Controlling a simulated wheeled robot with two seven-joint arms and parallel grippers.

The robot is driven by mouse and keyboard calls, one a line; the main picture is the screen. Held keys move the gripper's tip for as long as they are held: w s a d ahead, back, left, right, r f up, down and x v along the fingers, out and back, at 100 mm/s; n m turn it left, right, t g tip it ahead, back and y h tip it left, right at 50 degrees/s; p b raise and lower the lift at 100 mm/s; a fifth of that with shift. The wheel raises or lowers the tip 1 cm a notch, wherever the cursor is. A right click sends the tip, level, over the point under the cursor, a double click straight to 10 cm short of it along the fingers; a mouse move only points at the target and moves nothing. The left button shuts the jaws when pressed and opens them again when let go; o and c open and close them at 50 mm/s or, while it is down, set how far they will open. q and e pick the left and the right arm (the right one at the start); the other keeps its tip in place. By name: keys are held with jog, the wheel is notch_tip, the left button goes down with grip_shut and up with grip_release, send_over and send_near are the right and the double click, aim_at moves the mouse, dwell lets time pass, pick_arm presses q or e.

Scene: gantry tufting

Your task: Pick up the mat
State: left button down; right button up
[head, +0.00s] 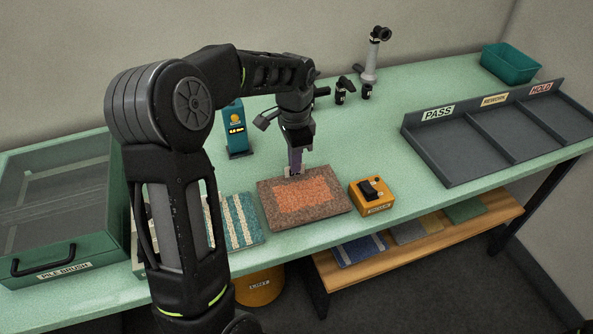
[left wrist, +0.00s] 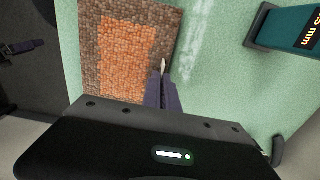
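A brown mat with an orange centre panel (head: 300,197) lies on the green bench; it also shows in the left wrist view (left wrist: 122,60). My left gripper (head: 294,171) points down at the far edge of this mat. In the left wrist view its dark fingers (left wrist: 163,72) are close together at the mat's edge, with a small pale part at their tips. Whether the mat's edge is between them is not clear. A teal and cream striped mat (head: 241,223) lies to the left, partly hidden by my left arm. My right gripper is not in view.
An orange box with a black switch (head: 371,196) stands close to the brown mat's right. A teal display unit (head: 236,130) stands behind left. A grey tray marked PASS, REWORK and HOLD (head: 440,160) is at the right. A covered green case (head: 60,262) is at the left.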

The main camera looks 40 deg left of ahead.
pick_arm(q)
notch_tip(320, 180, up, 9)
jog(key=shift+b, duration=0.45)
jog(key=shift+f, duration=0.1)
